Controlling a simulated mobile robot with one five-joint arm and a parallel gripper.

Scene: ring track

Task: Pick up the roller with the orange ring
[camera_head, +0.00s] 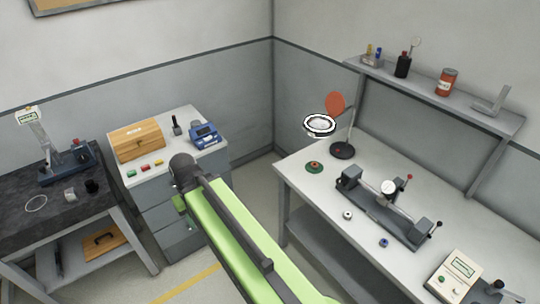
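I cannot make out a roller with an orange ring for certain. Two small roller-like pieces lie on the right bench: a whitish one with a dark centre (347,215) and a blue one (384,242). A green disc with a red centre (314,166) lies near that bench's left corner. On the dark left table are a small grey cylinder (70,195) and a black one (91,186). Any coloured rings on these are too small to tell. My lime-green arm rises from the bottom middle to a dark joint, but my gripper's fingers do not show.
The right bench (325,193) carries a magnifier lamp (320,125), a long measuring fixture (385,208) and a beige meter box (455,276). A wall shelf (430,97) hangs above. A grey cabinet (160,215) bears a wooden box (138,140). Floor shows between the furniture.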

